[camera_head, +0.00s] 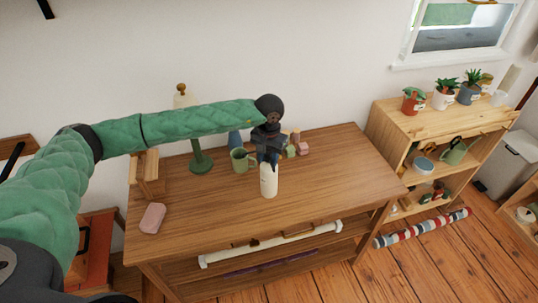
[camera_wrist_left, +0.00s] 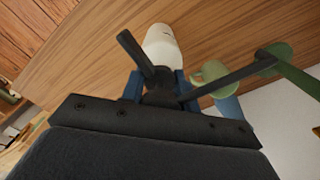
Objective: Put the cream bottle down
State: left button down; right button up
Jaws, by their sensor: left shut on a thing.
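The cream bottle (camera_head: 269,181) is upright at the middle of the wooden table (camera_head: 215,217), near its front half. My left gripper (camera_head: 268,160) comes down from above and is shut on the bottle's upper part. In the left wrist view the bottle (camera_wrist_left: 162,45) shows just past the fingers of the gripper (camera_wrist_left: 158,82), against the table top (camera_wrist_left: 95,60). I cannot tell whether the bottle's base touches the table. My right gripper is in neither view.
A green mug (camera_head: 240,161) and a green lamp (camera_head: 200,160) stand left of the bottle. A pink block (camera_head: 152,217) lies at the table's left. The table's right side is clear.

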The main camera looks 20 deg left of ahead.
pick_arm(q)
jog(key=shift+f, duration=0.15)
dwell(0.3)
jog(key=c, duration=1.1)
grip_release()
jog(key=shift+o, duration=0.2)
